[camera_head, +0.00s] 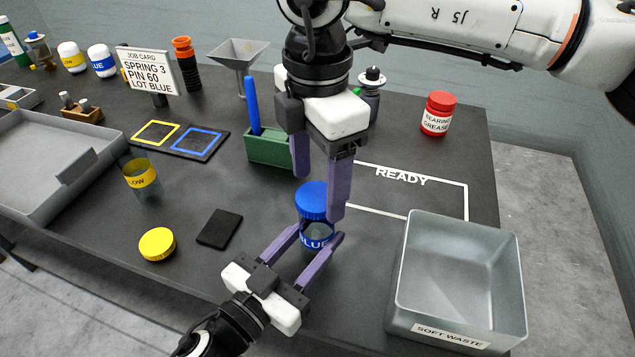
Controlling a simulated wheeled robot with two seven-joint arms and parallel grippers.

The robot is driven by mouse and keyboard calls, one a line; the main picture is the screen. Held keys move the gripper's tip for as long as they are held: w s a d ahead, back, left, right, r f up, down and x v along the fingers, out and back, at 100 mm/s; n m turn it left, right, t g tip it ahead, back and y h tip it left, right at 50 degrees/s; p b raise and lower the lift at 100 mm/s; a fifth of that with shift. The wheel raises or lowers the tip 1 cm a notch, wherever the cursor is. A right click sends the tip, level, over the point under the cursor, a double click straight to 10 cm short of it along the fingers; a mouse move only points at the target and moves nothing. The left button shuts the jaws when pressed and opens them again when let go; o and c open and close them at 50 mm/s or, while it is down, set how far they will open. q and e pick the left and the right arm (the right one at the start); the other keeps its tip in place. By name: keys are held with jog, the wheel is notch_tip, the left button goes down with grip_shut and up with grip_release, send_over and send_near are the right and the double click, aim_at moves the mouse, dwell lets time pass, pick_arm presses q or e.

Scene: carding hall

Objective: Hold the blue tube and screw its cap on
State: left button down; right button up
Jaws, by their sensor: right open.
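The blue tube (314,239) is a clear jar with a blue label, upright on the dark table near the front. The blue cap (311,203) sits on its top; I cannot tell whether it is threaded. My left gripper (320,232) reaches in from below, its two purple fingers closed against both sides of the tube's body. My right gripper (319,198) comes down from above and is open. Its fingertips are at the cap, one behind it at the left and one in front at its right edge, which it partly hides.
A grey soft waste bin (455,322) stands at right. A green holder (268,150) with a blue stick stands behind. The white READY outline (467,203) is empty.

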jog(key=shift+r, duration=1.6)
jog(key=shift+c, duration=0.2)
